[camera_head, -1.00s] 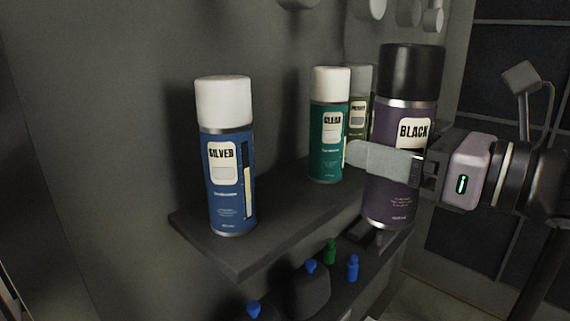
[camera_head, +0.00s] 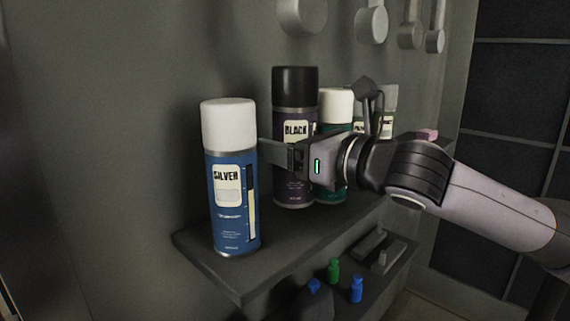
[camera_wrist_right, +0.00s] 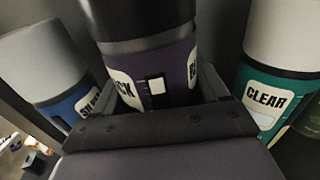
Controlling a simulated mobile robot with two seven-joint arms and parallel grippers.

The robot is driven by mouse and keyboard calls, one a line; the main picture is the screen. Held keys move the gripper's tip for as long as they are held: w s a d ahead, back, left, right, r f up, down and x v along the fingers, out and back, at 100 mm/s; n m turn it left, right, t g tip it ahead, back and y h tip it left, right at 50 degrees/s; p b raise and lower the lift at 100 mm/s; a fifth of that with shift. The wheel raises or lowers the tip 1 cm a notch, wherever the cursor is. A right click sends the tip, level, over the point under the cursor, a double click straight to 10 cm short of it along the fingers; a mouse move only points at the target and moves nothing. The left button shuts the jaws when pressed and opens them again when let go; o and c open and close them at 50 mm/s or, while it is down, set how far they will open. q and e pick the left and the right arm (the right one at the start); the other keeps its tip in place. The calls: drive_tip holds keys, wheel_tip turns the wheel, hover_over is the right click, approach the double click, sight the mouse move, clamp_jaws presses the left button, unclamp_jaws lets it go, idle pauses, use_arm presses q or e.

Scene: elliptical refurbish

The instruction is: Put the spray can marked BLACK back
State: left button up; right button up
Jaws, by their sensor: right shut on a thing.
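The spray can marked BLACK (camera_head: 294,94), purple with a black cap, is upright over the shelf, between the SILVER and CLEAR cans in the head view. My right gripper (camera_head: 284,157) is shut around its middle. In the right wrist view the BLACK can (camera_wrist_right: 168,62) sits between the fingers, its label partly turned away. I cannot tell for sure whether its base touches the shelf (camera_head: 240,277). The blue SILVER can (camera_head: 229,180) stands left of it. The green CLEAR can (camera_head: 335,110) is behind the gripper on the right. My left gripper is not in view.
More cans (camera_head: 388,97) stand further right along the shelf, partly hidden by my arm. Several pale round-ended objects (camera_head: 372,24) hang on the wall above. A lower shelf holds small green (camera_head: 333,270) and blue (camera_head: 356,289) bottles. The shelf's front right stretch is bare.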

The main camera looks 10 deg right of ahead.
drive_tip(key=shift+w+a, duration=0.25)
drive_tip(key=shift+w, duration=0.05)
wheel_tip(320, 180, down, 3)
drive_tip(key=shift+f+b, duration=0.1)
drive_tip(key=shift+b, duration=0.45)
drive_tip(key=shift+f, duration=0.15)
drive_tip(key=shift+f, duration=0.1)
drive_tip(key=o, duration=1.5)
